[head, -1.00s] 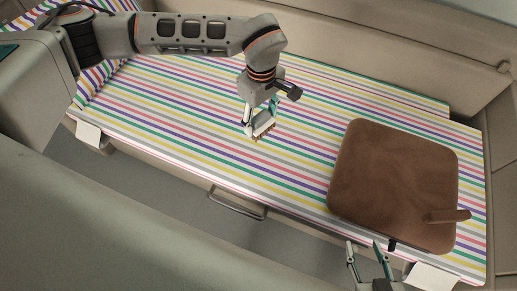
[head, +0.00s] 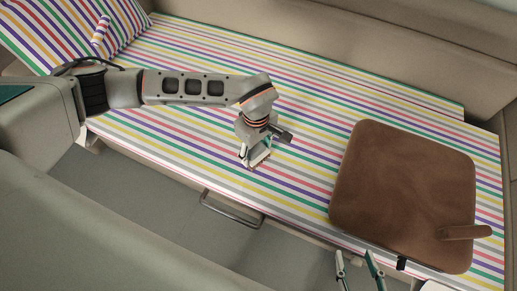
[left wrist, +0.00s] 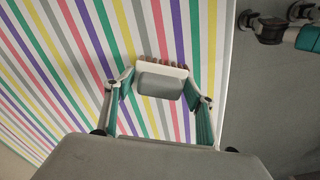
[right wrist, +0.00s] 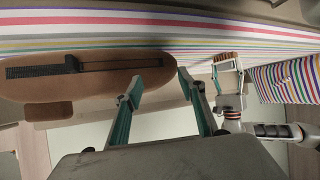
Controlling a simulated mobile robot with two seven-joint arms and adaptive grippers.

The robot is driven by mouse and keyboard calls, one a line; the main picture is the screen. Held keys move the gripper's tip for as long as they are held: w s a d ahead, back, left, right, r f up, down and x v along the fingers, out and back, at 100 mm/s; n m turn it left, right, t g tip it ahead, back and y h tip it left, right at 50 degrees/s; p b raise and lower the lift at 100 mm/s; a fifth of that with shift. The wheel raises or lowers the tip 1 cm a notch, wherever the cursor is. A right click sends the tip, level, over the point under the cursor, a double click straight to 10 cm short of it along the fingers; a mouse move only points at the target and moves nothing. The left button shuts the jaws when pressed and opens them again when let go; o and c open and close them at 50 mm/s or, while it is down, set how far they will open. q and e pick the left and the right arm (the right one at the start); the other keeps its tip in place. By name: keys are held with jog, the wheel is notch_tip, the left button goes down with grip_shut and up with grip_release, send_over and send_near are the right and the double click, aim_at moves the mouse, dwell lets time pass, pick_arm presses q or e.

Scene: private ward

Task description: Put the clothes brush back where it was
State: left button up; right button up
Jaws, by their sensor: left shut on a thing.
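The clothes brush (left wrist: 162,82), a grey and white block with brown bristles along one edge, sits between the fingers of my left gripper (left wrist: 160,92). In the head view my left gripper (head: 257,158) is shut on the brush (head: 261,157), over the striped bed near its front edge. I cannot tell whether the bristles touch the sheet. My right gripper (head: 357,264) is open and empty at the front of the bed, close to the brown board (head: 395,185). The right wrist view shows its fingertips (right wrist: 157,88) spread apart.
A pillow (head: 70,30) lies at the upper left. A metal handle (head: 230,212) is on the bed's front side. The bed's middle is clear.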

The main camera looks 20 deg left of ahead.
pick_arm(q)
jog(key=shift+f, duration=0.4)
pick_arm(e)
jog(key=shift+w+a+r+t, duration=0.15)
jog(key=shift+w+r, duration=0.2)
jog(key=shift+r, duration=0.1)
jog(key=shift+w+a+r+t, duration=0.1)
jog(key=shift+w+r+t, duration=0.05)
jog(key=shift+w+r, duration=0.25)
pick_arm(q)
jog(key=o, duration=1.7)
jog(key=shift+o, duration=0.5)
pick_arm(e)
jog(key=shift+s+d+f, duration=0.1)
jog(key=shift+s+f, duration=0.35)
jog(key=shift+f, duration=0.05)
